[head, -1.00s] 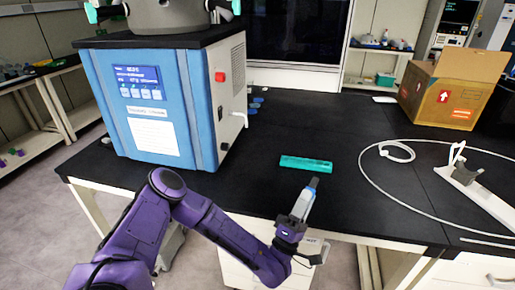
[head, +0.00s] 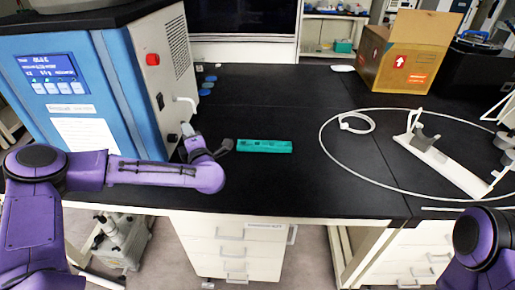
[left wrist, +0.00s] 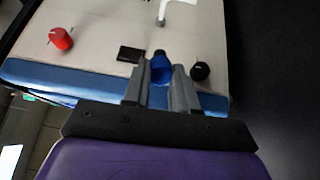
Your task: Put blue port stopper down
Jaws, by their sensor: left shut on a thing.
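My left gripper (head: 187,130) is beside the right side of the freeze dryer (head: 130,110), near its white spout (head: 187,101). In the left wrist view the gripper (left wrist: 161,82) is shut on the blue port stopper (left wrist: 161,67), which shows between its two fingers. The stopper is held in front of the dryer's pale side panel; I cannot tell whether it touches anything. In the head view the held stopper is too small to make out. My right arm shows at the lower right, but its gripper is out of view.
Several blue discs (head: 206,85) lie on the black bench behind the spout. A teal rack (head: 264,146) lies right of my left gripper. A white tube loop (head: 322,140), a white stand (head: 445,168) and a cardboard box (head: 405,60) are farther right.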

